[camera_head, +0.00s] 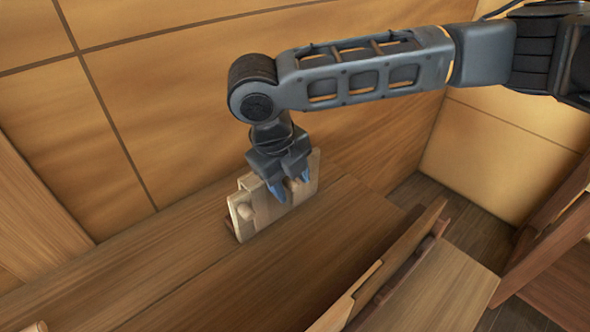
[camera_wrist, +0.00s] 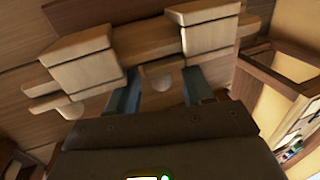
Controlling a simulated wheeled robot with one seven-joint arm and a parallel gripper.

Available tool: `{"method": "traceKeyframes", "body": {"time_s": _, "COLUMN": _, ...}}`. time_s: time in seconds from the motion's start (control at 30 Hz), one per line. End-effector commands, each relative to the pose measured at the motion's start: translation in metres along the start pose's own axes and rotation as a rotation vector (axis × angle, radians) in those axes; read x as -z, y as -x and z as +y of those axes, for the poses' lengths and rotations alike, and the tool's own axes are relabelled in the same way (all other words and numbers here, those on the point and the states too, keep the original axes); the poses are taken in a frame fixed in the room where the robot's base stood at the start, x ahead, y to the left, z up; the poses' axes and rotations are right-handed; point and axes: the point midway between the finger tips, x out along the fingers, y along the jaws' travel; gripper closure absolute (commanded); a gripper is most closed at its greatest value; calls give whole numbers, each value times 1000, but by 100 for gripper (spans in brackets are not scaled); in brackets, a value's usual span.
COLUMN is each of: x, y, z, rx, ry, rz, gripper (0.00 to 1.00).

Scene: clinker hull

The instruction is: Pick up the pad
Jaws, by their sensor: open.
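A pale wooden piece (camera_head: 243,216), made of blocks and a thin upright board, stands on the brown bench (camera_head: 330,255) near the wall. A small rounded knob shows on its near end. I cannot tell which part of it is the pad. My gripper (camera_head: 291,184) points down at this piece, and its bluish fingers overlap it in the head view. In the wrist view the piece shows as two pale blocks (camera_wrist: 85,60) joined by a bar, with rounded knobs below. The gripper (camera_wrist: 161,78) is open there, with one small knob (camera_wrist: 156,77) showing between its fingers. Contact is unclear.
A panelled wooden wall (camera_head: 170,110) rises close behind the bench. A raised wooden board (camera_head: 385,270) runs along the front right, with a lower plank (camera_head: 440,290) beyond it. Dark floor (camera_head: 480,235) lies to the right.

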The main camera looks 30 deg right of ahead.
Motion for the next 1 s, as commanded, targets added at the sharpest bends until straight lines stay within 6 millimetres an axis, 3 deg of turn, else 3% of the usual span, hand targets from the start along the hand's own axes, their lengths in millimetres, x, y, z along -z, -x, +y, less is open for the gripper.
{"method": "traceKeyframes", "body": {"time_s": 0.13, "x": 0, "y": -12, "z": 0, "rx": 1, "ry": -1, "rz": 0, "gripper": 49}}
{"method": "traceKeyframes", "body": {"time_s": 0.37, "x": 0, "y": -14, "z": 0, "rx": 1, "ry": -1, "rz": -1, "gripper": 49}}
{"method": "traceKeyframes", "body": {"time_s": 0.9, "x": 0, "y": -13, "z": 0, "rx": 1, "ry": 0, "rz": -1, "gripper": 100}}
{"method": "traceKeyframes", "body": {"time_s": 1.0, "x": 0, "y": -13, "z": 0, "rx": 1, "ry": 0, "rz": -1, "gripper": 100}}
